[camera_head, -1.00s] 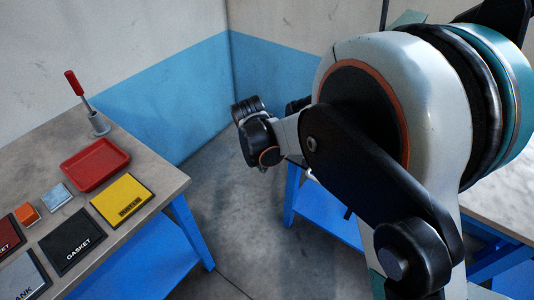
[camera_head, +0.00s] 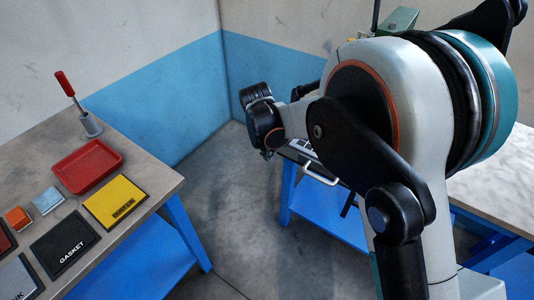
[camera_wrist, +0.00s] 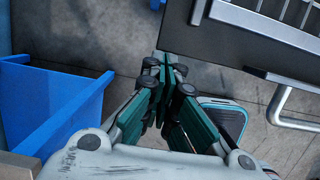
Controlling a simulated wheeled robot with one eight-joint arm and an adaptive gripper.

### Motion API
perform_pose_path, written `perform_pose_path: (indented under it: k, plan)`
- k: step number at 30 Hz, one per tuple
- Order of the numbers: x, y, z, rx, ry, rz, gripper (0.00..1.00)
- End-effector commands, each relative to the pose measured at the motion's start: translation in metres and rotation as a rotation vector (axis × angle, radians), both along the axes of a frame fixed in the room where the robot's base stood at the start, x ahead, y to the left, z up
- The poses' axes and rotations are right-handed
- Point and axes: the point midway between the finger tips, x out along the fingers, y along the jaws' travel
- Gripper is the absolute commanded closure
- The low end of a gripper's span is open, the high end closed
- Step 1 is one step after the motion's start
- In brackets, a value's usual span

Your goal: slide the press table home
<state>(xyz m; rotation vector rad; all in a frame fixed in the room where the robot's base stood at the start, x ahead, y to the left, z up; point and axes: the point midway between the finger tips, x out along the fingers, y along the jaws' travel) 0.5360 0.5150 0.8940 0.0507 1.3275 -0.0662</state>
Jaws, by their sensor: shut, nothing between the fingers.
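The press table, a dark slotted metal plate (camera_wrist: 225,35), fills the upper right of the wrist view. A pale bar handle (camera_wrist: 283,108) sticks out from its front edge. In the head view, the handle (camera_head: 320,174) shows by the far bench, with most of the press hidden behind my arm. My gripper (camera_wrist: 167,62) is shut and empty, with its tips near the plate's left corner and left of the handle. I cannot tell whether the tips touch the plate. In the head view the fingers are too small to make out.
Open floor (camera_head: 235,215) lies between the benches.

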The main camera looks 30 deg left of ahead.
Motion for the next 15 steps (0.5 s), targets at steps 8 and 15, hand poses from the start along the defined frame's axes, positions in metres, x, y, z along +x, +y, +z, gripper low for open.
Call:
perform_pose_path:
  k: [8,15]
  plan:
    - [0.063,-0.006,0.001,0.001,-0.006,-0.005,1.00]
    - [0.115,-0.010,0.001,0.000,-0.006,-0.004,1.00]
